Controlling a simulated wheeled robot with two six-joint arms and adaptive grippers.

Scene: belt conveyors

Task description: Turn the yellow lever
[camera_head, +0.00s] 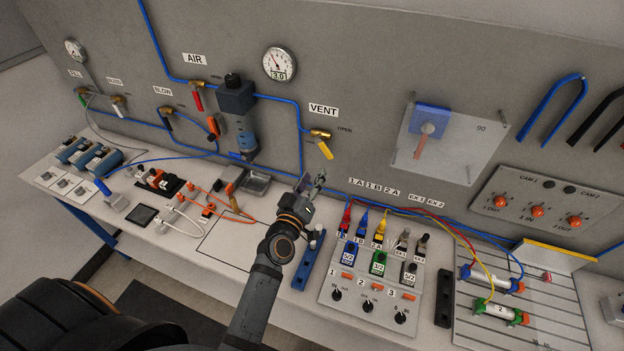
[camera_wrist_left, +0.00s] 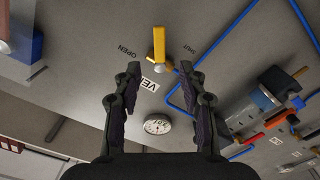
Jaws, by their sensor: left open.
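The yellow lever (camera_head: 325,150) sits on a brass valve (camera_head: 320,133) on the grey wall panel, below and right of the VENT label (camera_head: 323,109). In the head view it slants down to the right, with OPEN printed beside the valve. My left gripper (camera_head: 314,181) is just below the lever and apart from it. In the left wrist view the gripper (camera_wrist_left: 158,72) is open and empty. The yellow lever (camera_wrist_left: 159,44) shows there beyond the fingertips, centred between them, and the left finger partly covers the VENT label. My right gripper is not in view.
A blue air pipe (camera_head: 301,130) runs along the wall to the valve. A pressure gauge (camera_head: 279,64) and a blue filter unit (camera_head: 238,115) are up and to the left. A valve panel with coloured plugs (camera_head: 340,308) stands on the bench right of my left arm.

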